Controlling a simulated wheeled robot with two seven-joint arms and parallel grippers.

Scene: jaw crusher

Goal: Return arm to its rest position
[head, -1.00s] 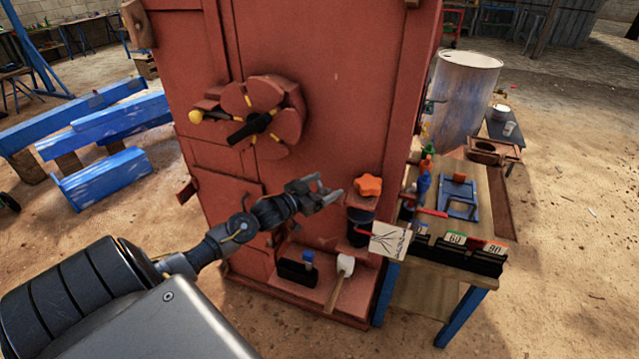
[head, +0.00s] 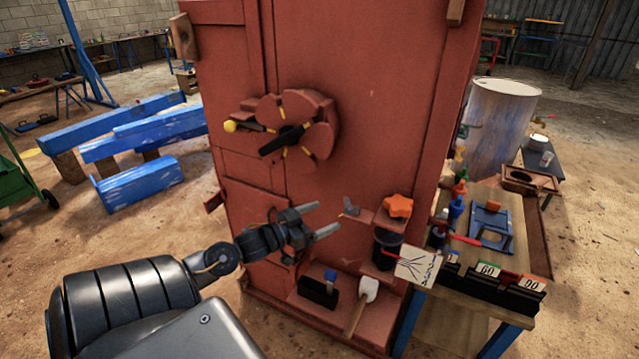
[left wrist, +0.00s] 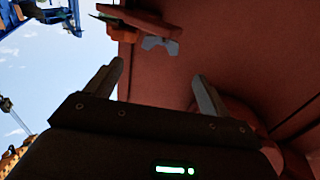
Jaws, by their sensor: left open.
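My left gripper (head: 322,219) is open in front of the lower part of the red crusher body (head: 370,110) in the head view. Nothing shows between its fingers. In the left wrist view its two fingers (left wrist: 160,85) are spread apart. A small grey forked piece (head: 351,207) is on the red body just right of the fingertips, apart from them. It seems to show in the left wrist view as well (left wrist: 160,44). My right gripper is in neither view.
A red wheel-like part (head: 297,125) with a yellow-knobbed lever sits above my gripper. An orange star knob (head: 398,206) and a white-headed mallet (head: 368,290) rest on ledges at right. A wooden bench (head: 460,300) with tools stands beside. Blue beams (head: 140,180) lie left.

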